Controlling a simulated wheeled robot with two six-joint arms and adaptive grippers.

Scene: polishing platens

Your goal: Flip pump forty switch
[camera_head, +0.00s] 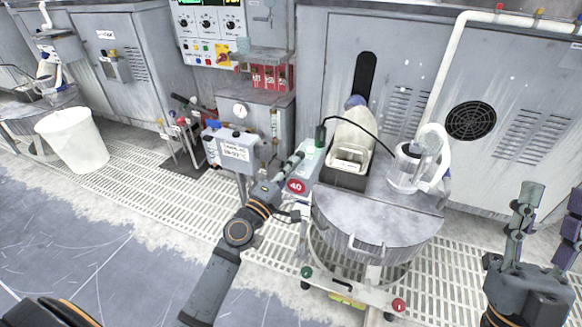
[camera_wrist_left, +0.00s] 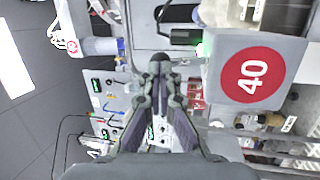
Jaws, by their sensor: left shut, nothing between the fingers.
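The pump forty box (camera_head: 309,170) is a small grey box with a round red "40" label (camera_head: 296,186), at the left edge of the round metal tub. A green light shows on its top (camera_head: 319,144). In the left wrist view the label (camera_wrist_left: 253,75) is large at the right, with a green glow (camera_wrist_left: 204,46) at the box's edge. My left gripper (camera_head: 298,157) is shut and empty, with its tips close beside the box; I cannot tell if they touch. In the wrist view its fingers (camera_wrist_left: 159,62) are together. The switch lever is not clearly visible. My right gripper (camera_head: 553,198) is open and empty at the right.
A black cable (camera_head: 350,119) arches from the box over a white container (camera_head: 349,153). The round metal tub (camera_head: 375,222) stands beneath. A grey gauge cabinet (camera_head: 257,120) stands behind the left gripper. A white bin (camera_head: 73,140) is far left, with open floor before it.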

